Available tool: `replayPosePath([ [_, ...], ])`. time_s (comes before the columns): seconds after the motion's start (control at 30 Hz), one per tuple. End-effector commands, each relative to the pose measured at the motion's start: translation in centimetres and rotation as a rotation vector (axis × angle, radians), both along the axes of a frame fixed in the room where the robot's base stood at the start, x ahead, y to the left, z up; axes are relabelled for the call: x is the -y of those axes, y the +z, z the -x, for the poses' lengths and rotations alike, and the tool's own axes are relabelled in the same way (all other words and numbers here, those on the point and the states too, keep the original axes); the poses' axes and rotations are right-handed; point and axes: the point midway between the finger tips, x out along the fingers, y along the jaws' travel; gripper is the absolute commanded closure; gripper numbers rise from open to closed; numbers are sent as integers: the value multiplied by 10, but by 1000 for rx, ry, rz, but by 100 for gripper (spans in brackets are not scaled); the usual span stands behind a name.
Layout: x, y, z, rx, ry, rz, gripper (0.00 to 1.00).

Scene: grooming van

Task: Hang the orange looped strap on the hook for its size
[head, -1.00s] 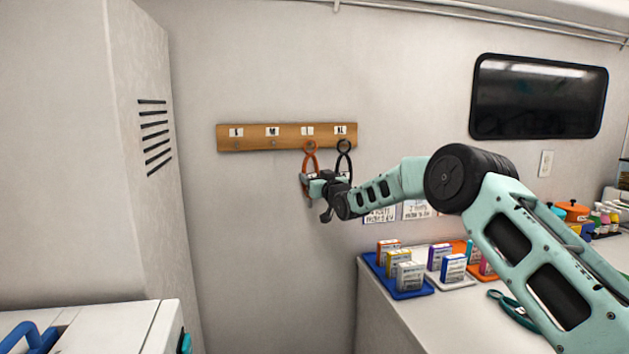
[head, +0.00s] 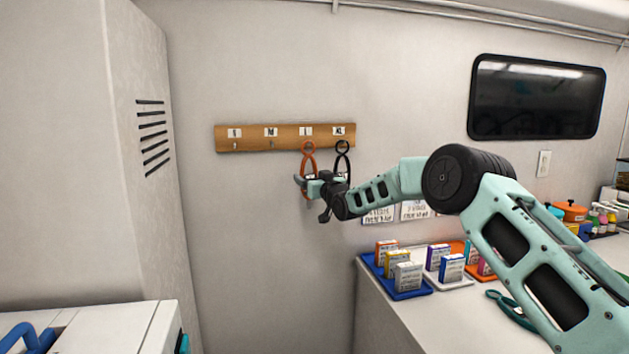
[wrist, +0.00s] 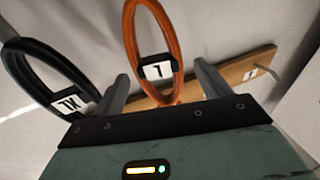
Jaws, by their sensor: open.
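The orange looped strap (head: 308,157) hangs from the third hook from the left on the wooden board (head: 226,142), under what looks like the L label (head: 306,131). In the wrist view the strap (wrist: 172,40) carries a dark clip with a white tag (wrist: 157,72) that reads as an L turned over. My gripper (head: 299,184) is open at the lower part of the strap. In the wrist view its two fingers (wrist: 163,88) stand apart on either side of the strap, with gaps visible.
A black looped strap (head: 343,163) hangs close to the right, on the XL hook; its XL tag (wrist: 72,103) shows in the wrist view. The S hook (head: 235,146) and M hook (head: 270,144) are bare. A counter with several small boxes (head: 408,277) stands below right.

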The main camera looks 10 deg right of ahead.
Motion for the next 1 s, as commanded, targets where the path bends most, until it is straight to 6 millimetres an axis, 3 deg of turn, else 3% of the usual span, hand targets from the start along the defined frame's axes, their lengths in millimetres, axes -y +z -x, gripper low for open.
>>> replayPosePath([
  [0.17, 2, -2, 7, -1, 0, 0, 24],
  [0.37, 9, -6, 31, 0, -1, 2, 24],
  [1.0, 39, -20, 144, 1, -1, 1, 24],
])
